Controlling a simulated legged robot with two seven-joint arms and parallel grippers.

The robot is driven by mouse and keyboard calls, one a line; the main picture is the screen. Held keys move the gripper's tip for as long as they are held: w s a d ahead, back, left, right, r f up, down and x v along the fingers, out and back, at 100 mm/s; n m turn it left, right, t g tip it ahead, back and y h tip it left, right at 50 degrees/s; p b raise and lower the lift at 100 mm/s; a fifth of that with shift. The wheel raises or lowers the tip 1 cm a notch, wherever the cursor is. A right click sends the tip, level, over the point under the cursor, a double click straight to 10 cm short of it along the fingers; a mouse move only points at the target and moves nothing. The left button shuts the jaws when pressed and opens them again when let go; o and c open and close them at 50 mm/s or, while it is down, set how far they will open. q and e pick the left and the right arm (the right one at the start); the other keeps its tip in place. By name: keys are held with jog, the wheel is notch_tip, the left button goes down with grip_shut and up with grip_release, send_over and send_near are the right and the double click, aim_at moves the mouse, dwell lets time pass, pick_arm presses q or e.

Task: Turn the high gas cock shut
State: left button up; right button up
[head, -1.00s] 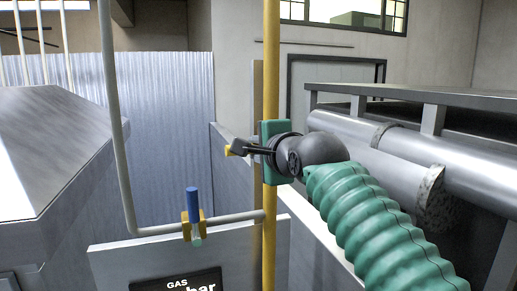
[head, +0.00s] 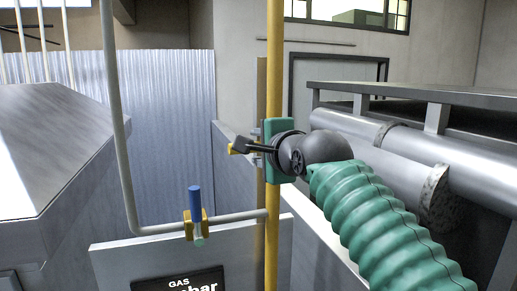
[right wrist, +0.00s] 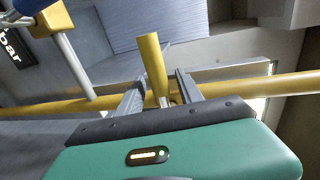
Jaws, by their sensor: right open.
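The high gas cock shows as a yellow lever (right wrist: 152,65) standing out from the yellow gas pipe (right wrist: 240,90) in the right wrist view. In the head view its yellow end (head: 233,150) sticks out left of the upright pipe (head: 273,60), mostly hidden behind my wrist. My right gripper (right wrist: 160,80) is open, with its grey fingers one on each side of the lever; whether either touches it I cannot tell. In the head view the right gripper (head: 257,147) is at the pipe, its green body covering part of it. My left gripper is not in view.
A lower cock with a blue handle (head: 194,199) sits on a thin grey pipe (head: 120,140). A GAS sign (head: 178,284) is below it. Large silver pipes (head: 400,150) under a dark frame stand right; a grey sloped housing (head: 60,150) stands left.

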jog(key=b+v, duration=0.6)
jog(key=v, duration=1)
jog(key=shift+d, duration=0.15)
jog(key=shift+s, duration=0.1)
jog(key=w+d+f+n+g+h+b, duration=0.1)
jog(key=w+d+f+n+g+b, duration=0.1)
jog(key=f, duration=1.1)
jog(key=w+d+f+n+g+h+b, duration=0.1)
jog(key=w+d+f+n+g, duration=0.15)
jog(key=f, duration=1.05)
jog(key=w+d+f+n+g+h+b, duration=0.1)
jog(key=w+d+f+n+h+b, duration=0.1)
jog(key=f, duration=1.1)
jog(key=s+d+f+n+g+b, duration=0.1)
jog(key=s+d+f+n+g, duration=0.2)
jog(key=f, duration=0.7)
jog(key=s+d+f+n+g+b, duration=0.1)
jog(key=s+d+f, duration=0.3)
jog(key=f, duration=0.7)
jog(key=s+d+f+n+g+h+b, duration=0.1)
jog(key=s+d+f+n+g+b, duration=0.1)
jog(key=s+f, duration=1.2)
jog(key=shift+s+n+g, duration=0.2)
jog(key=shift+n+g, duration=0.15)
jog(key=shift+n, duration=0.5)
